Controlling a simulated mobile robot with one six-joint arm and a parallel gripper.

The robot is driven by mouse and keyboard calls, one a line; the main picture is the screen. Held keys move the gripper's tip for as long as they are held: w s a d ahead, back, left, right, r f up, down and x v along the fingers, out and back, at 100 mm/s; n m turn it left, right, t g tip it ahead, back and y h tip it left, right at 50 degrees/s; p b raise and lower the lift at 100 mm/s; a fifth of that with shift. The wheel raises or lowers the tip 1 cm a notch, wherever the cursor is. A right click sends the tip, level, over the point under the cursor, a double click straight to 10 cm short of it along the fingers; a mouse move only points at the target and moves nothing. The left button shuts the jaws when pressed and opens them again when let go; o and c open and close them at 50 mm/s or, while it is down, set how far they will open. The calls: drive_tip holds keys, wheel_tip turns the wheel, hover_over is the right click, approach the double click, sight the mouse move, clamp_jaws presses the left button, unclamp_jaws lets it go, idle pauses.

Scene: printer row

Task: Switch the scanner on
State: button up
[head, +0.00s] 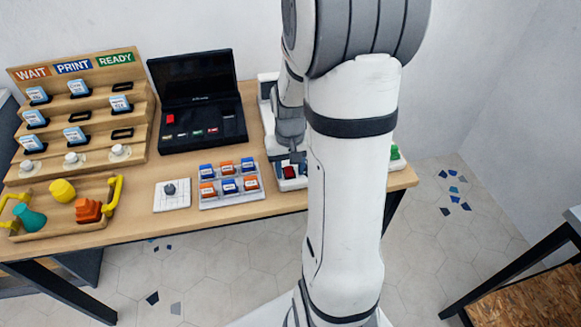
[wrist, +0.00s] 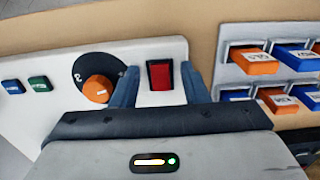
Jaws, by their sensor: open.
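A white device panel (wrist: 60,70), which looks like the scanner, fills the left of the wrist view. It carries a red rocker switch (wrist: 160,75) in a black frame, an orange knob (wrist: 97,89) on a black dial, and blue (wrist: 12,86) and green (wrist: 38,83) buttons. My gripper (wrist: 160,85) is open and empty, with one finger on each side of the red switch. I cannot tell whether the fingers touch the panel. In the head view my gripper (head: 290,158) is over the front of the white device (head: 266,90), at the red switch (head: 289,172). My arm hides much of the device.
Left of the device sits a tray of orange and blue blocks (wrist: 232,75). A white tile with a grey knob (head: 170,188), an open black case (head: 200,90), a labelled wooden rack (head: 90,120) and a wooden tray with yellow handles (head: 60,232) stand farther left.

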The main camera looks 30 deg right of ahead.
clamp_jaws()
drive_tip(key=g+p, duration=0.1)
drive_tip(key=p, duration=0.2)
drive_tip(key=shift+w+r+g, duration=0.3)
drive_tip(key=shift+r+g, duration=0.05)
drive_tip(key=shift+g, duration=0.05)
drive_tip(key=p, duration=0.1)
drive_tip(key=g+y+p, duration=0.1)
drive_tip(key=shift+w+d+f+g+p, duration=0.1)
drive_tip(key=shift+w+d+g+p, duration=0.05)
drive_tip(key=shift+w+g+p, duration=0.15)
drive_tip(key=shift+f+g, duration=0.15)
drive_tip(key=shift+g, duration=0.15)
unclamp_jaws()
